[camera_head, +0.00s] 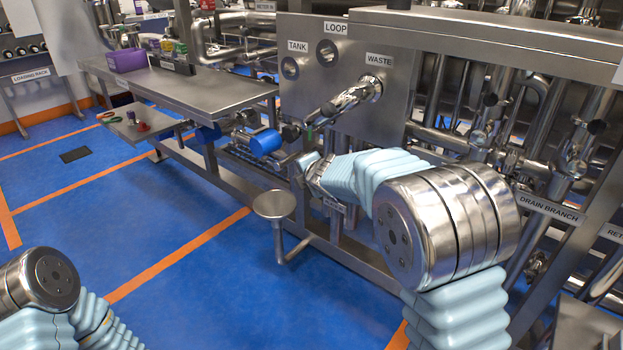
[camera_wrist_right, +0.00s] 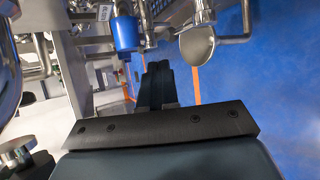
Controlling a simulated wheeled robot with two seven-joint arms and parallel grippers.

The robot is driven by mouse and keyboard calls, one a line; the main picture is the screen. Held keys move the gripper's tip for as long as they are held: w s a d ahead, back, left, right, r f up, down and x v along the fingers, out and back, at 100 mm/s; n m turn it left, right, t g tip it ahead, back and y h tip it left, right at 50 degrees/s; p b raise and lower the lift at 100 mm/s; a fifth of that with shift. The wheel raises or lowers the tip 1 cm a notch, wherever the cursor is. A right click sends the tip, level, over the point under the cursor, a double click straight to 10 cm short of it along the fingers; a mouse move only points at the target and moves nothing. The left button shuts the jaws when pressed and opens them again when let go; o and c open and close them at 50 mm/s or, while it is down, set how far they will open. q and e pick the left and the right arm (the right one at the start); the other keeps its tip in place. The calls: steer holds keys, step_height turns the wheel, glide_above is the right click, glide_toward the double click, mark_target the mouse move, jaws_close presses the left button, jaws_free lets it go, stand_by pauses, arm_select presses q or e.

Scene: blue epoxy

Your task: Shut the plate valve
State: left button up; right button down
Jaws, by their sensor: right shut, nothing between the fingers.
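A steel plate (camera_head: 345,70) carries ports labelled TANK, LOOP and WASTE. A shiny pipe (camera_head: 350,98) runs from the WASTE port out to the left. Near its outer end are small dark and green parts and a blue cylinder (camera_head: 265,142); I cannot tell which part is the plate valve's handle. A blue part (camera_wrist_right: 125,33) also shows in the right wrist view. My right gripper (camera_wrist_right: 157,70) is shut and empty, apart from that blue part. In the head view my right wrist is below the pipe's end, and its fingers are not clear. My left gripper is out of view.
A round steel disc (camera_head: 274,204) on a bent stem stands low in front of the frame. A steel bench (camera_head: 200,88) with a purple box (camera_head: 126,60) is at the left. Dense pipework fills the right. The blue floor (camera_head: 180,200) is open at front left.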

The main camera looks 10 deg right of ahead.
steer(key=v, duration=0.5)
steer(key=shift+w+b, duration=0.1)
steer(key=shift+b, duration=0.25)
steer(key=s+d+f+m+g+p, duration=0.1)
steer(key=s+f+m+g, duration=0.45)
steer(key=f, duration=1.05)
steer(key=s+f+m+g, duration=0.2)
steer(key=s+f+m, duration=0.6)
steer(key=f, duration=0.8)
steer(key=s+a+f+m+g+y, duration=0.1)
steer(key=s+f+m, duration=0.3)
steer(key=s, duration=0.5)
steer(key=s+a+f+m+g+y, duration=0.2)
steer(key=s+f+m, duration=0.3)
steer(key=s, duration=0.5)
steer(key=shift+s+a+f+m+g+p, duration=0.25)
steer(key=shift+s+a+m+g+p, duration=0.15)
steer(key=shift+a+m, duration=0.4)
